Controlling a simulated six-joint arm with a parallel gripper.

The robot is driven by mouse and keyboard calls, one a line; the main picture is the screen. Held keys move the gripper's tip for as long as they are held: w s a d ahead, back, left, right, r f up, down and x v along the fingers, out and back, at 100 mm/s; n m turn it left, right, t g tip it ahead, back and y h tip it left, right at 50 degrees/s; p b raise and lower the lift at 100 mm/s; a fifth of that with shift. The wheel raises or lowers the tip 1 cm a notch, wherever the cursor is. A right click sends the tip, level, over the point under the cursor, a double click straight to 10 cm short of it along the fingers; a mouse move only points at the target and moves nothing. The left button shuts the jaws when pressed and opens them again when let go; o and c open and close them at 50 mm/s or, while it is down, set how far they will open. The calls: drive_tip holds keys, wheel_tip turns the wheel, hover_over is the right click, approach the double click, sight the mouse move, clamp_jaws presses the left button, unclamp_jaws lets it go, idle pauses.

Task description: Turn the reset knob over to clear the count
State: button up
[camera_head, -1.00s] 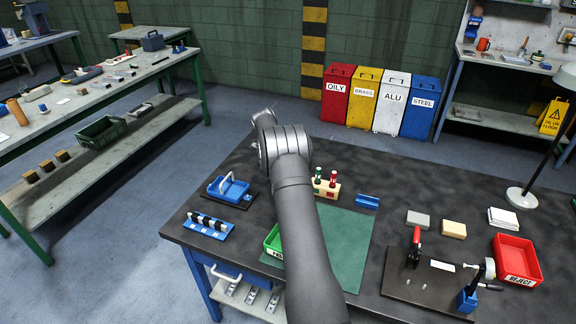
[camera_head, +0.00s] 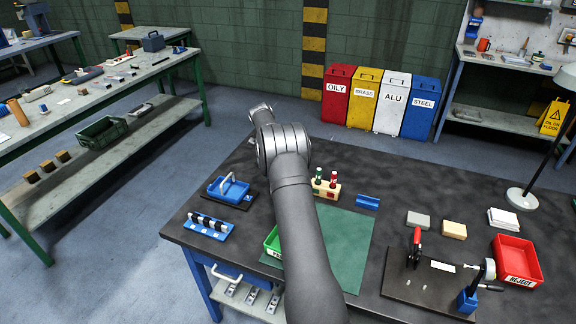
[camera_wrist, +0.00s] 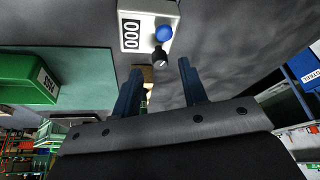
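A pale counter box (camera_wrist: 143,10) shows at the top of the wrist view. Its white display (camera_wrist: 131,30) appears to read 000, seen sideways. A blue round cap (camera_wrist: 164,34) sits on the box, and a small dark knob (camera_wrist: 160,56) with a light mark sticks out from its near edge. My gripper (camera_wrist: 160,68) is open, its two dark blue fingers apart and nothing visibly held between them. The knob appears in line with the gap, beyond the fingertips. In the head view my arm hides the gripper, and I cannot make out the counter.
A green bin (camera_wrist: 28,80) and green mat (camera_wrist: 85,75) lie left in the wrist view. In the head view, the dark bench (camera_head: 400,180) holds a blue tray (camera_head: 228,188), a peg block (camera_head: 326,188), a red-handled clamp (camera_head: 416,245) and a red reject bin (camera_head: 515,258).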

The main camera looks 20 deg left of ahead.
drive_tip(key=v, duration=1.5)
drive_tip(key=shift+r, duration=0.1)
drive_tip(key=x, duration=1.7)
drive_tip(key=shift+f, duration=0.25)
drive_tip(key=shift+r, duration=0.1)
